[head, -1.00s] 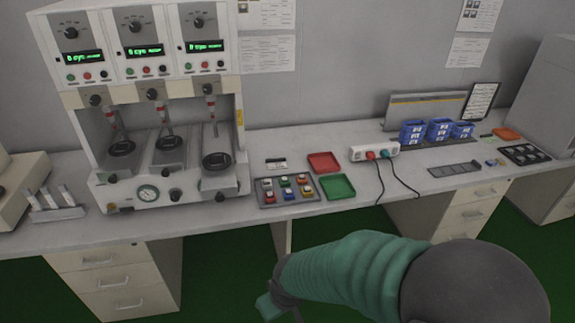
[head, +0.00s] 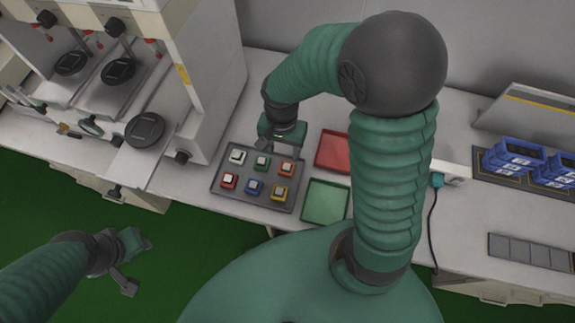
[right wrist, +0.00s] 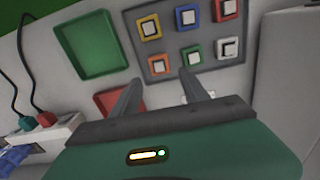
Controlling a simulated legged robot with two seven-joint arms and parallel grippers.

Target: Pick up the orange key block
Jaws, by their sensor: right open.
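The orange key block (head: 287,168) sits at the right end of the back row in a grey tray (head: 245,206) on the bench. In the right wrist view the orange block (right wrist: 155,65) shows just beyond and between the two fingertips. My right gripper (head: 268,146) is open and empty above the back edge of the tray, apart from the block. In the right wrist view its fingers (right wrist: 158,80) are spread. My left gripper (head: 138,264) is open and empty, low at the left over the green floor, away from the bench.
White, green, red, blue and yellow key blocks share the tray. A red tray (head: 333,152) and a green tray (head: 325,203) lie to its right. A tall test machine (head: 205,85) stands close on the left. Blue bins (head: 513,158) and a power strip (head: 455,174) are further right.

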